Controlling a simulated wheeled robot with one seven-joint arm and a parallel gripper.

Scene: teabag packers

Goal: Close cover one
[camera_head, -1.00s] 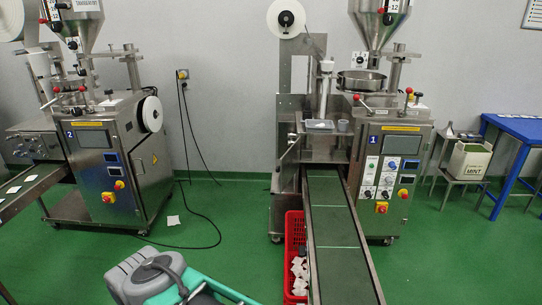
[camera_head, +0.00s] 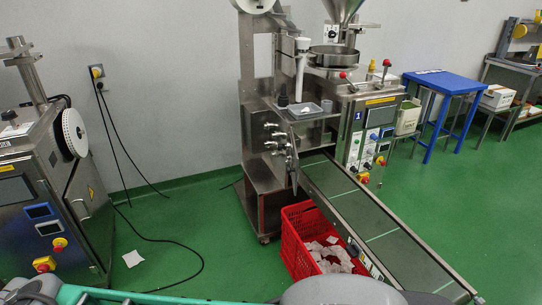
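Machine one (camera_head: 385,105) stands right of centre, a steel teabag packer with a blue label "1" on its front. It has a hopper (camera_head: 343,10) on top and a round steel bowl (camera_head: 333,57). Its left side shows exposed metal fittings (camera_head: 281,142) above a lower cabinet (camera_head: 262,200). I cannot tell which part is cover one or whether it stands open. A green conveyor (camera_head: 365,215) slopes from the machine toward the lower right. My gripper is not in view; grey and teal parts of my own body show along the bottom edge.
A red crate (camera_head: 291,247) with white packets stands on the floor left of the conveyor. Machine two (camera_head: 60,200) is at the left edge. A blue table (camera_head: 443,82) stands at right.

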